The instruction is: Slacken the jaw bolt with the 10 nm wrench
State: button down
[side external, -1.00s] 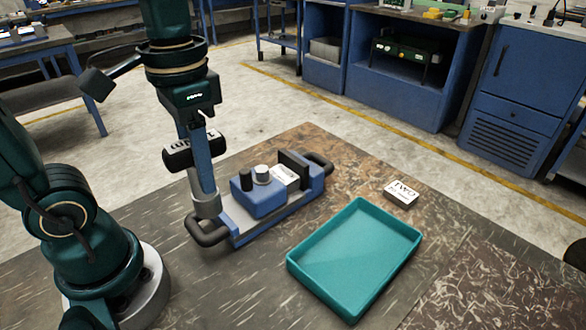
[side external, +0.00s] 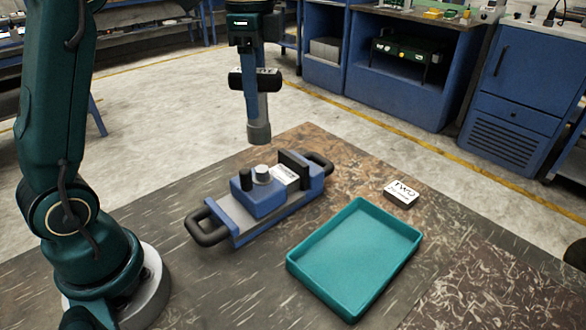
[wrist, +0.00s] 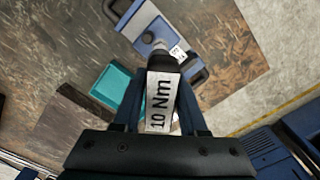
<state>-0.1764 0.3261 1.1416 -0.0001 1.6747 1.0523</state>
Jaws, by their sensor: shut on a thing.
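My gripper (side external: 254,88) is shut on the 10 Nm wrench (side external: 250,79), a black-handled torque tool. Its grey socket end (side external: 259,132) points down, in the air above the vise and apart from it. The wrist view shows its "10 Nm" label (wrist: 160,103) between my fingers. The blue vise (side external: 262,205), with black end handles, lies on the table. The jaw bolt (side external: 262,172), a silvery head, stands up on its blue block beside a black knob. The vise also shows in the wrist view (wrist: 150,30), partly hidden by the wrench.
A teal tray (side external: 355,317) sits on the table right of the vise. A small block marked "TWO" (side external: 402,194) lies behind the tray. The front of the brown table (side external: 205,290) is clear. Blue cabinets (side external: 515,100) stand beyond it.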

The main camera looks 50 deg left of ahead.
aim_at(258, 122)
dwell(0.3)
jog(key=shift+f, duration=2.5)
jog(key=shift+f, duration=1.6)
jog(key=n, duration=0.4)
jog(key=shift+n, duration=0.4)
jog(key=n, duration=0.3)
